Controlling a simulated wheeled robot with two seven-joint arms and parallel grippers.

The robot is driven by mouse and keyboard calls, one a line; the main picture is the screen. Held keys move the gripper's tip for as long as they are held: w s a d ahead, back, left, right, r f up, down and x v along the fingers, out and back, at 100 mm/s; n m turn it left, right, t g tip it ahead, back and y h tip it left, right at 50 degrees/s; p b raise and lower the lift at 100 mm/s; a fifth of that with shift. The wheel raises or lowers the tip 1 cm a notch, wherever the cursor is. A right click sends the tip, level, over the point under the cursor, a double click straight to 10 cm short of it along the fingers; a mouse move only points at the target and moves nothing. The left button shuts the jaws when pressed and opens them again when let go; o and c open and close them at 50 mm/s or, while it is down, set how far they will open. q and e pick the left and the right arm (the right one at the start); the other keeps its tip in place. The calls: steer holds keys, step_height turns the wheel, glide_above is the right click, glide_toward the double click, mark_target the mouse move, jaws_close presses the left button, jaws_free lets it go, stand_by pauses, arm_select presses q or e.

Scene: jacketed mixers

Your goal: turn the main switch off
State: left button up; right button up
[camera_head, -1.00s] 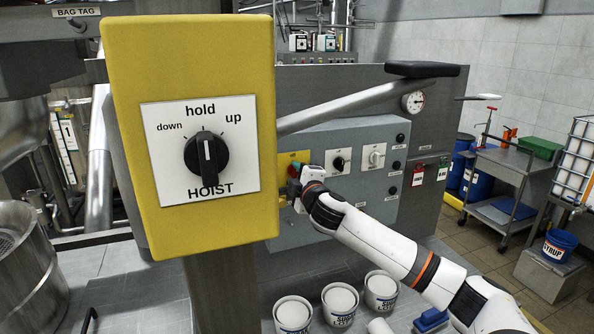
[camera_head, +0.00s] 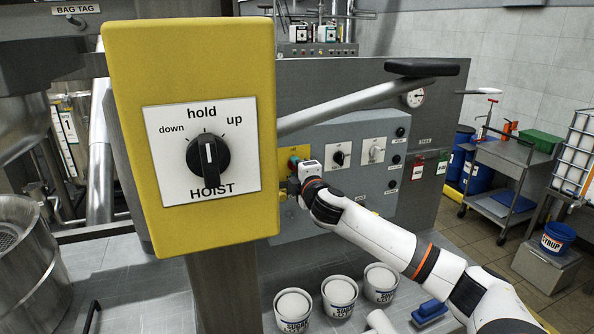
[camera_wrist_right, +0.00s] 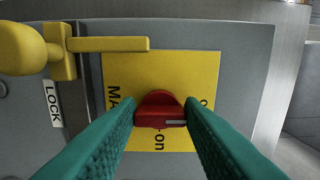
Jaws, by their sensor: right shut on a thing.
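The main switch is a red handle (camera_wrist_right: 160,102) on a yellow plate (camera_wrist_right: 190,72) in the right wrist view. The plate's lettering is partly covered; "on" shows near the handle's lower right. My right gripper (camera_wrist_right: 160,116) has its green fingers on both sides of the red handle, shut on it. In the head view my right gripper (camera_head: 294,177) is at the yellow plate (camera_head: 286,158) on the grey control panel, and the wrist hides most of the switch. My left gripper is not in view.
A yellow hoist box (camera_head: 190,90) with a black knob (camera_head: 208,157) stands close in front, left of my right arm. A yellow lever (camera_wrist_right: 108,44) sits beside the plate, near a LOCK label (camera_wrist_right: 53,105). White buckets (camera_head: 340,292) stand below the arm.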

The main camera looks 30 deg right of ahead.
steer(key=o, duration=1)
steer(key=shift+b+v, duration=2.65)
steer(key=shift+v, duration=3.4)
steer(key=shift+f, duration=0.15)
